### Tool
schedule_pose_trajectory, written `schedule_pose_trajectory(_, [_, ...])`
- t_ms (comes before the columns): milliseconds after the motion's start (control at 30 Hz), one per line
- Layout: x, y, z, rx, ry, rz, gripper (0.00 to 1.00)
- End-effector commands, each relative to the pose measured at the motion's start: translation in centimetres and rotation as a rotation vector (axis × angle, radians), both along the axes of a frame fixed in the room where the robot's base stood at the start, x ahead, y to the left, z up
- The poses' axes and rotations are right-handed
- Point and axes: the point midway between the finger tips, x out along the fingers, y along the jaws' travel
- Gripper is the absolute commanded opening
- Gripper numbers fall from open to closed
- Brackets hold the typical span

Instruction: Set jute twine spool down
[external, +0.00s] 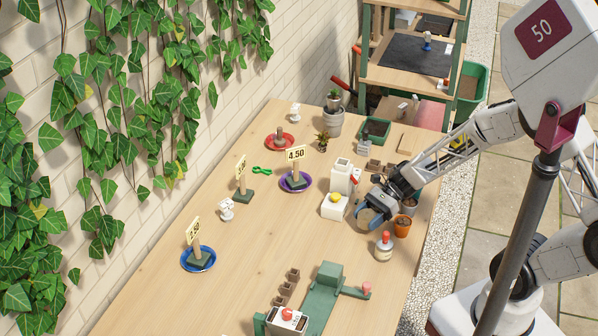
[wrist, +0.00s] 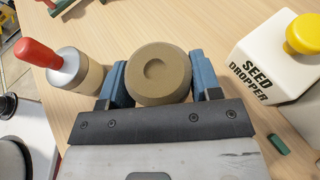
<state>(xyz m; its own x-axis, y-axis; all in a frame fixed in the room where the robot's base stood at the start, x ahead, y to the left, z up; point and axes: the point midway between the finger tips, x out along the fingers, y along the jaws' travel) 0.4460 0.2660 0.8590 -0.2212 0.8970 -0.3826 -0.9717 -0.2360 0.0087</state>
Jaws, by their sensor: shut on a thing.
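The jute twine spool (wrist: 160,70) is a round brown-tan piece with a shallow dimple in its visible face. My gripper (wrist: 160,85) is shut on it, with a blue finger against each side in the wrist view. In the external view the spool (external: 368,218) shows as a tan disc at my gripper (external: 374,206), over the right part of the wooden table (external: 290,240). Whether its underside touches the table cannot be told.
A red-handled tool with a tan body (wrist: 85,70) stands close left of the spool in the wrist view. The white seed dropper (wrist: 275,60) with a yellow knob is to the right. Terracotta pots (external: 402,227) stand close by.

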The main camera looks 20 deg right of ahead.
Motion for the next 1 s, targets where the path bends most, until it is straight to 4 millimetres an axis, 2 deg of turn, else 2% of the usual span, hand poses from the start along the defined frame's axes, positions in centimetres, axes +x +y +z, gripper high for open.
schedule_pose_trajectory(733, [0.0,0.0,-1.2,0.0,0.001,0.0,0.34])
schedule_pose_trajectory(767, [0.0,0.0,-1.2,0.0,0.001,0.0,0.61])
schedule_pose_trajectory(900, [0.0,0.0,-1.2,0.0,0.0,0.0,0.82])
schedule_pose_trajectory(1000, [0.0,0.0,-1.2,0.0,0.0,0.0,0.83])
